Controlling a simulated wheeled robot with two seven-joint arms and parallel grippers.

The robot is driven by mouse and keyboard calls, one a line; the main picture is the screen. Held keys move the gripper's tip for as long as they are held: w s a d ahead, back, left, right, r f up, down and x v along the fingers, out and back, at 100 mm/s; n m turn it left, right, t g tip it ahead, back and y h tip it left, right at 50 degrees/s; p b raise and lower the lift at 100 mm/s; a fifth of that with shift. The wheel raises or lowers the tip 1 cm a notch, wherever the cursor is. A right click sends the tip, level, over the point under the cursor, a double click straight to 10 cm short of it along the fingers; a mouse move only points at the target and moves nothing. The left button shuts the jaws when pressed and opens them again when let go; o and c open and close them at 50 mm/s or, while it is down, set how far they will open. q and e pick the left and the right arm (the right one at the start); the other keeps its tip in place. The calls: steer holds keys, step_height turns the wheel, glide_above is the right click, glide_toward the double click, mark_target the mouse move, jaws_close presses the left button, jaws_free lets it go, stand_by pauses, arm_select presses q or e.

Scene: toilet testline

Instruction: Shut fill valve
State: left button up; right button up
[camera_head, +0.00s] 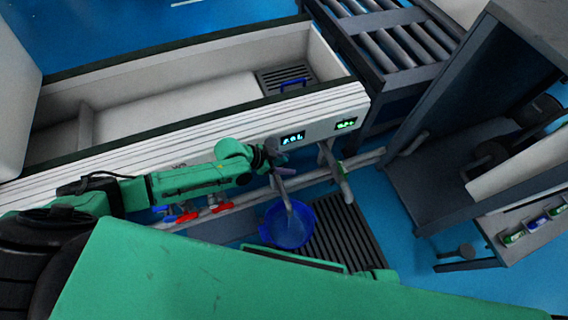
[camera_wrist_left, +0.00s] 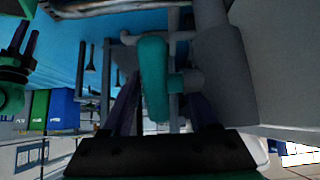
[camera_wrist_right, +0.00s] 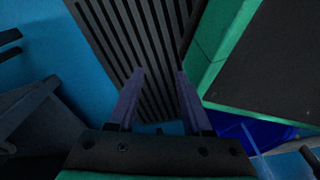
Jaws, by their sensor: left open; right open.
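In the left wrist view the green handle (camera_wrist_left: 153,78) stands large between the fingers, on a grey valve body (camera_wrist_left: 218,65).
Red valve handles (camera_head: 221,208) and a blue one sit on the lower pipe. A blue bucket (camera_head: 287,228) stands beside the floor grate (camera_head: 345,238). The white tank (camera_head: 200,100) is behind. A roller conveyor (camera_head: 395,45) and grey machine frame (camera_head: 440,190) stand right.

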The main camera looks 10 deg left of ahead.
arm_select(q)
steer(key=shift+d+r, duration=0.1)
steer(key=shift+d, duration=0.05)
jaws_close()
arm_select(e)
steer(key=shift+r, duration=0.1)
